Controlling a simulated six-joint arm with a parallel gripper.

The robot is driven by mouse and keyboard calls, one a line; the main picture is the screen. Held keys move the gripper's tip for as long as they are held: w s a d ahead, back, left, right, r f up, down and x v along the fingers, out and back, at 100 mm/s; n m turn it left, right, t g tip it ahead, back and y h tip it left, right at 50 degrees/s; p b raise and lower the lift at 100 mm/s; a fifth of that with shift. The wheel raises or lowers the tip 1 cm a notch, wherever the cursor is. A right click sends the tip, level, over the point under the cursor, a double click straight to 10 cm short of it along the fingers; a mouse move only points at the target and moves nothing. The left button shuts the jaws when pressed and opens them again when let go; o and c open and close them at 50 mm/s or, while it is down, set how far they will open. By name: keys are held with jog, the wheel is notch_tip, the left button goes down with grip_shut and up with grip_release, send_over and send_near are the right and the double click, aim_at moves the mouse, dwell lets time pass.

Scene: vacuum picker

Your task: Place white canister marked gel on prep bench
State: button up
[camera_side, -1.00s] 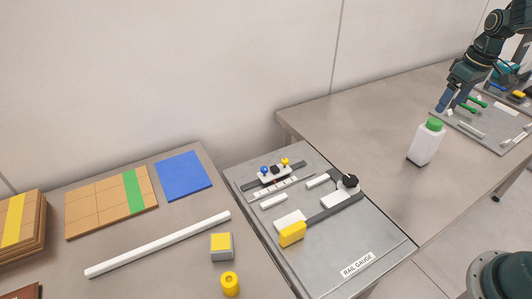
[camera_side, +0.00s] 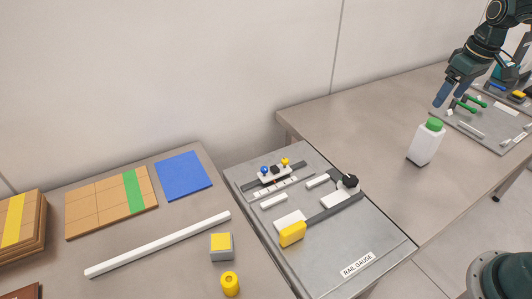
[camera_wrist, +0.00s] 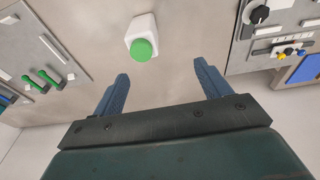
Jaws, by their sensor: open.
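A white canister (camera_side: 425,146) with a green cap stands upright on the grey bench (camera_side: 350,125) in the side view; no gel marking can be read. The canister also shows in the wrist view (camera_wrist: 141,27), ahead of my fingers and a little left of the middle between them. My gripper (camera_side: 448,98) is open and empty above the bench, apart from the canister, and up and to the right of it in the side view. Its two blue fingers are spread in the wrist view (camera_wrist: 162,82). Which surface is the prep bench is not labelled.
A grey fixture plate labelled RAIL GAUGE (camera_side: 385,250) lies left of the canister. Another fixture plate with green handles (camera_side: 490,128) lies right of it. On the left table are a blue pad (camera_side: 183,175), a white bar (camera_side: 160,244) and boards. The bench around the canister is clear.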

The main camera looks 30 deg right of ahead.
jog(key=s+a+r+t, duration=0.1)
jog(key=s+a+r, duration=0.2)
jog(key=s+a, duration=0.6)
jog(key=s+a+r+t, duration=0.2)
jog(key=s+a, duration=0.6)
jog(key=a, duration=0.4)
jog(key=shift+s+r+t, duration=0.3)
jog(key=shift+s+r, duration=0.1)
jog(key=shift+r, duration=0.3)
